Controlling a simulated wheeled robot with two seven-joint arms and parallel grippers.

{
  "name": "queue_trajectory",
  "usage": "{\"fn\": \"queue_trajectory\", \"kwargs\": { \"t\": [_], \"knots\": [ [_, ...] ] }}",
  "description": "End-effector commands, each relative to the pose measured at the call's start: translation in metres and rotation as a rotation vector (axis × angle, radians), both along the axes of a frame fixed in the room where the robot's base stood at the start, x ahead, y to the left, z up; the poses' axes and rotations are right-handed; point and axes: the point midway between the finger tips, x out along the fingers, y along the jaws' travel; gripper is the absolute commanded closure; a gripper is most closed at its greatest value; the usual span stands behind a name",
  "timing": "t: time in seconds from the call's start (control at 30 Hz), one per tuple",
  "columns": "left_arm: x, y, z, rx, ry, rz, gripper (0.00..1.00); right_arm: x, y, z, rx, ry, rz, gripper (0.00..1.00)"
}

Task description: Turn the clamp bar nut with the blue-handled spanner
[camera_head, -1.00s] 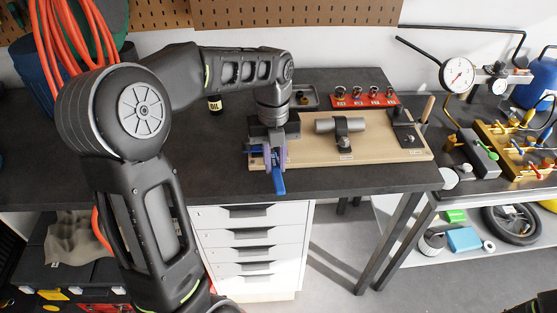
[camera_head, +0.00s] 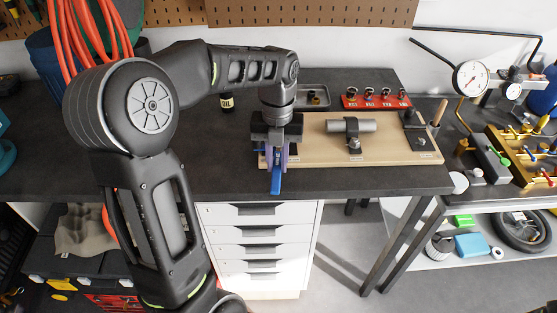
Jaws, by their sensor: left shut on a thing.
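My left gripper (camera_head: 277,158) points down over the left end of the wooden board (camera_head: 315,157). It is shut on the blue-handled spanner (camera_head: 276,183), whose blue handle sticks out toward the front edge of the bench. The spanner's head is hidden under the gripper, so I cannot tell whether it sits on a nut. A dark clamp (camera_head: 353,138) straddles a grey metal cylinder (camera_head: 366,126) at the middle of the board. Whatever fitting lies at the board's left end is mostly hidden by my gripper. My right gripper is not in view.
A red rack of labelled fittings (camera_head: 376,101) and a grey tray (camera_head: 313,97) stand behind the board. A black bracket (camera_head: 417,132) and a wooden-handled tool (camera_head: 439,112) stand at its right end. A dial gauge (camera_head: 470,79) is further right. The bench's left part is mostly clear.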

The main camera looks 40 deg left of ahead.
Motion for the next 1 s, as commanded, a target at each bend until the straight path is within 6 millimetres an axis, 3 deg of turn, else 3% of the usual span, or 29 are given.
{"fn": "queue_trajectory", "kwargs": {
  "t": [0.23,1.0],
  "knots": [
    [-0.0054,0.0105,-0.0004,0.003,0.003,-0.099,1.00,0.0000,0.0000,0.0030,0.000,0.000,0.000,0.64],
    [0.0006,0.0015,0.0022,0.003,0.001,0.007,1.00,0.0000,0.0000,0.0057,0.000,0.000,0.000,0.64]
  ]
}}
